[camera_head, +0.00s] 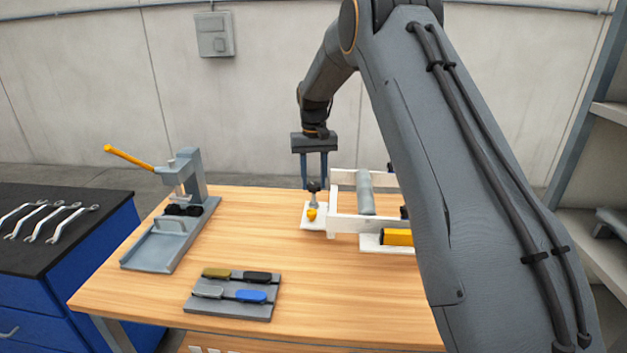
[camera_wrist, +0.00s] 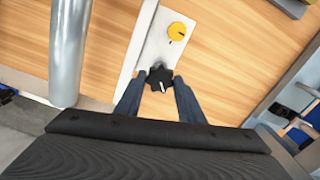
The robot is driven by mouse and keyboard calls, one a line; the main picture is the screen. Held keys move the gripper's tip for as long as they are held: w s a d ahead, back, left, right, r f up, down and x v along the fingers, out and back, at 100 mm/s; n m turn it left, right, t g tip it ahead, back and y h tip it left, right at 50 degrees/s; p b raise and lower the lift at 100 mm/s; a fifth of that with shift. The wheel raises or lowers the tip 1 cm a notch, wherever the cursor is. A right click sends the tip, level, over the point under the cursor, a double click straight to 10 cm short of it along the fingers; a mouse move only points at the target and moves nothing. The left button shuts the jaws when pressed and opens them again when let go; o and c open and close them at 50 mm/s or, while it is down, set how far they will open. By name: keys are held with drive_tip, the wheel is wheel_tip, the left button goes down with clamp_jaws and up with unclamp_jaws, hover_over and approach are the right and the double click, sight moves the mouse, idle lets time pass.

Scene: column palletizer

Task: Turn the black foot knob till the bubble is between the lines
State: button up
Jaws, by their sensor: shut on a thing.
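The black foot knob (camera_wrist: 158,79) has a star-like rim and a white mark. It stands on a white plate (camera_wrist: 160,45) at the left end of the white frame; it also shows in the head view (camera_head: 313,187). My gripper (camera_wrist: 160,88) points down with its fingers on both sides of the knob and is shut on it; it also shows in the head view (camera_head: 314,182). A yellow round piece (camera_wrist: 177,31) with a dark mark sits on the same plate, beside the knob. I cannot make out a bubble or its lines in either view.
A grey cylinder (camera_head: 365,192) lies across the white frame (camera_head: 345,224). A yellow block (camera_head: 397,237) is at its front. A lever press (camera_head: 185,210) stands left on the table, and a grey tray (camera_head: 230,310) with coloured pieces lies in front. My arm hides the table's right side.

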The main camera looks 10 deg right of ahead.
drive_tip(key=shift+n, duration=0.3)
drive_tip(key=n+b, duration=0.1)
drive_tip(key=n, duration=0.1)
drive_tip(key=shift+n, duration=0.3)
drive_tip(key=shift+n+b, duration=0.65)
drive_tip(key=shift+n, duration=1.25)
drive_tip(key=shift+r, duration=0.1)
drive_tip(key=shift+w, duration=0.1)
drive_tip(key=o, duration=1)
drive_tip(key=shift+o, duration=0.2)
drive_tip(key=shift+r+b, duration=1.25)
drive_tip(key=shift+r, duration=2.6)
